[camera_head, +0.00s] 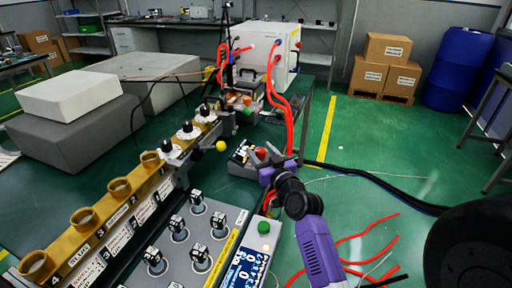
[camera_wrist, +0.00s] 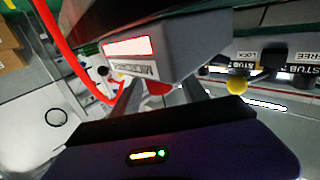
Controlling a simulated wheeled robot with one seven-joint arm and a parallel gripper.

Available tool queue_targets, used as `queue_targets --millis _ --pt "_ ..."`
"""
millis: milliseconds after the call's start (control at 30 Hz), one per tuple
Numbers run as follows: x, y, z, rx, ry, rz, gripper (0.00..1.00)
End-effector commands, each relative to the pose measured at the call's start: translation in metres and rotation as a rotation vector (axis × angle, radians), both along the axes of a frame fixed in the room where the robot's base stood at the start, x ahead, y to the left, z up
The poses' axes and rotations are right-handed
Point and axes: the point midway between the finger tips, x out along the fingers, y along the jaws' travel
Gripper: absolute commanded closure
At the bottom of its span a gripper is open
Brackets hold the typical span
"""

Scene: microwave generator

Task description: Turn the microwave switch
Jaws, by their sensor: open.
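The microwave unit is a small grey box (camera_head: 238,163) on the bench, near the middle of the head view. In the wrist view, the grey box (camera_wrist: 190,50) fills the top middle, with a lit red-white display and a label that appears to start with "MICRO". A red switch (camera_wrist: 159,88) shows below the label; in the head view it is a small red spot (camera_head: 261,153). My gripper (camera_wrist: 162,92) is open, with one grey finger on each side of the red switch. I cannot tell whether the fingers touch it. My gripper (camera_head: 264,155) also shows at the box's right side.
A yellow ball knob (camera_head: 222,146) stands left of the box. A brass-coloured rail (camera_head: 105,205) with several round holders runs along the left. A grey panel (camera_head: 190,235) with several black knobs lies in front. Red hoses (camera_head: 276,88) hang from a white cabinet (camera_head: 262,50) behind.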

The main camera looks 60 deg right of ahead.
Motion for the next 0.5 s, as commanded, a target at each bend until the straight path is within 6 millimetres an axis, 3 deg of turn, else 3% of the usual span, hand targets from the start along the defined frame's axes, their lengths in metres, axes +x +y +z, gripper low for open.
queue_targets --millis 267,500 --pt "-0.0004 0.0002 0.0 0.0 0.0 0.0 0.48" --pt "-0.0002 0.0002 0.0 0.001 -0.001 0.0 0.92"
